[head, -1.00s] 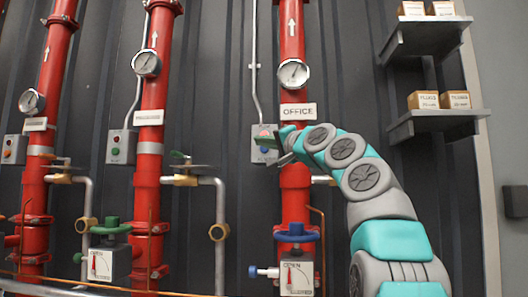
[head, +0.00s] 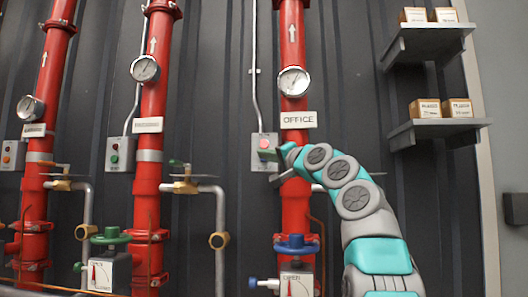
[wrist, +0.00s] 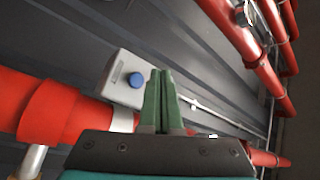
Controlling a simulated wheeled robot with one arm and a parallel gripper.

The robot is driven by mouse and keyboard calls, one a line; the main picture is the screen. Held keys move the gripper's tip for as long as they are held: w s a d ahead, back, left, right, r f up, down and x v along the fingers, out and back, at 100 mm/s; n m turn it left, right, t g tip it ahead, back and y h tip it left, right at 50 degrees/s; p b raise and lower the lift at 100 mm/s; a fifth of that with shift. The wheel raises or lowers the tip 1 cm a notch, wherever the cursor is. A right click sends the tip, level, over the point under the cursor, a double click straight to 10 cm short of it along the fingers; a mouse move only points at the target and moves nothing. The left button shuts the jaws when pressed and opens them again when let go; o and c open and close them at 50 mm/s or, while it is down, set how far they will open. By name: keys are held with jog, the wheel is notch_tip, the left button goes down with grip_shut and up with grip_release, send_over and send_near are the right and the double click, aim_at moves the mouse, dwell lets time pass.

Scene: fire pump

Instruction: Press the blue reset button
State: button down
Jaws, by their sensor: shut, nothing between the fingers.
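The blue reset button (wrist: 136,80) sits on a grey control box (wrist: 122,68) in the wrist view. In the head view the same box (head: 258,140) is left of the red pipe labelled OFFICE; its pink-red upper button (head: 264,143) shows, while my gripper hides the lower part and the blue button. My gripper (head: 268,163) is in front of the lower part of this box. In the wrist view its green fingers (wrist: 161,72) are shut and empty, just right of the blue button in the picture. I cannot tell whether they touch the box.
The red OFFICE pipe (head: 295,205) stands close to my gripper, with a gauge (head: 294,81) above and a blue-handled valve (head: 296,244) below. Two more red pipes with boxes stand to the left. Shelves (head: 437,130) with cartons are at the right.

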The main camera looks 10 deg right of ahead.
jog(key=shift+w+d+p, duration=0.25)
jog(key=shift+w+p, duration=0.25)
jog(key=shift+w, duration=0.3)
jog(key=shift+w+d+p, duration=0.25)
jog(key=shift+w+p, duration=0.2)
jog(key=shift+w, duration=0.3)
jog(key=shift+w, duration=0.15)
dwell(0.7)
jog(key=shift+w+d+p, duration=0.15)
jog(key=shift+w+p, duration=0.1)
jog(key=shift+p, duration=0.15)
jog(key=shift+w+d+p, duration=0.15)
jog(key=shift+w+p, duration=0.3)
jog(key=shift+p, duration=0.05)
dwell(0.7)
jog(key=shift+s, duration=0.1)
jog(key=shift+s+a+b, duration=0.3)
jog(key=shift+s+b, duration=0.45)
jog(key=shift+b, duration=0.1)
